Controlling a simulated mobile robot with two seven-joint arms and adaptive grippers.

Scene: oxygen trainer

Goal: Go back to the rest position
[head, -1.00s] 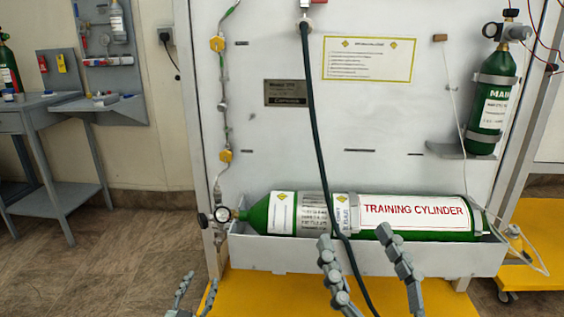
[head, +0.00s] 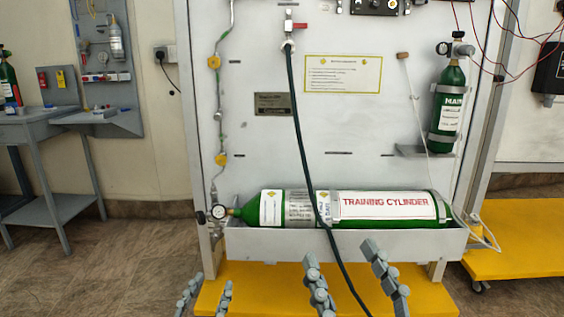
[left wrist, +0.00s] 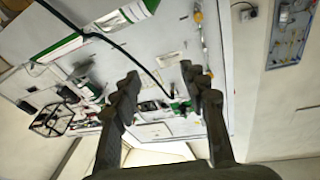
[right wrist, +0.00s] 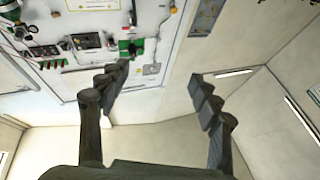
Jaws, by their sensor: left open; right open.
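My left gripper (head: 206,292) is at the bottom of the head view, left of centre, in front of the yellow base. Its two fingers stand apart with nothing between them, as the left wrist view (left wrist: 160,90) also shows. My right gripper (head: 345,272) is at the bottom centre of the head view, in front of the tray and below the training cylinder. Its fingers are wide apart and empty, also in the right wrist view (right wrist: 162,82). Neither gripper visibly holds anything.
The green training cylinder (head: 385,207) lies in a grey tray (head: 350,247) on the white panel (head: 345,125). A dark hose (head: 300,130) hangs down past the tray near my right gripper. A smaller green cylinder (head: 450,98) stands at right. A grey bench (head: 45,122) is at left.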

